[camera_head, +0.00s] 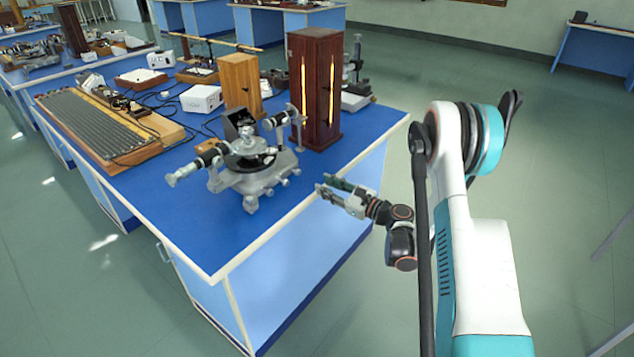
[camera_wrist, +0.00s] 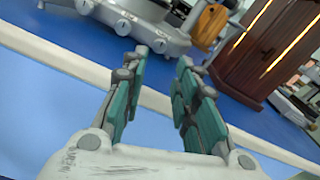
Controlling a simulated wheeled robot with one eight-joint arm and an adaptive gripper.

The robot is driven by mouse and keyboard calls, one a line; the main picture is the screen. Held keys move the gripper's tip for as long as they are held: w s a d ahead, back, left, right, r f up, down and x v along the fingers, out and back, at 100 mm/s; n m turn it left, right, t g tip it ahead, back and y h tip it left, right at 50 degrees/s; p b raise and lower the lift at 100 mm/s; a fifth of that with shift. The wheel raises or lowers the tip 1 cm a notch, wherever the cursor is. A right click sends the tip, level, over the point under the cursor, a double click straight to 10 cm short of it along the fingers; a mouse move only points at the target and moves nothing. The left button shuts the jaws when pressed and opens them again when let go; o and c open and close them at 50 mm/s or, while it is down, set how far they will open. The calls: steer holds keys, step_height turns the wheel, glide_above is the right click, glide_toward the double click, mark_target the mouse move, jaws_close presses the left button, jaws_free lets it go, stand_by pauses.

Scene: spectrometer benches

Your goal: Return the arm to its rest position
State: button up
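My gripper (camera_head: 333,189) is at the right edge of the blue bench, in front of the spectrometer. In the wrist view my gripper (camera_wrist: 163,68) has its two green-padded fingers apart, with nothing between them. My white and teal arm (camera_head: 470,200) rises at the right of the head view and bends down to the gripper. The grey spectrometer (camera_head: 255,165) stands on the bench to the left of the fingertips, apart from them. Its base (camera_wrist: 135,20) shows at the top of the wrist view.
A dark wooden cabinet (camera_head: 318,90) with lit slits stands behind the spectrometer; it also shows in the wrist view (camera_wrist: 265,50). The blue bench (camera_head: 215,235) has a pale edge close under my gripper. A ridged board (camera_head: 95,125) lies at the left. The floor (camera_head: 575,180) at right is open.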

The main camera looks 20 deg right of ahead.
steer(key=shift+s+d, duration=0.3)
steer(key=shift+s, duration=0.15)
steer(key=s+a+r+n+g+h, duration=0.2)
steer(key=s+a+r+n+g, duration=0.1)
steer(key=s+a+r+n, duration=0.4)
steer(key=s+a+r+n+g+h, duration=0.35)
steer(key=r+n, duration=0.25)
steer(key=r, duration=0.4)
steer(key=s+d+n+h, duration=0.1)
steer(key=s+n, duration=0.5)
steer(key=s, duration=0.7)
steer(key=s+d+r+n+h, duration=0.1)
steer(key=s+n+h, duration=0.3)
steer(key=s, duration=1)
steer(key=d+n+g, duration=0.1)
steer(key=n, duration=0.1)
steer(key=shift+d+r+n, duration=0.25)
steer(key=shift+d+n, duration=0.05)
steer(key=shift+o, duration=0.4)
steer(key=shift+r, duration=0.1)
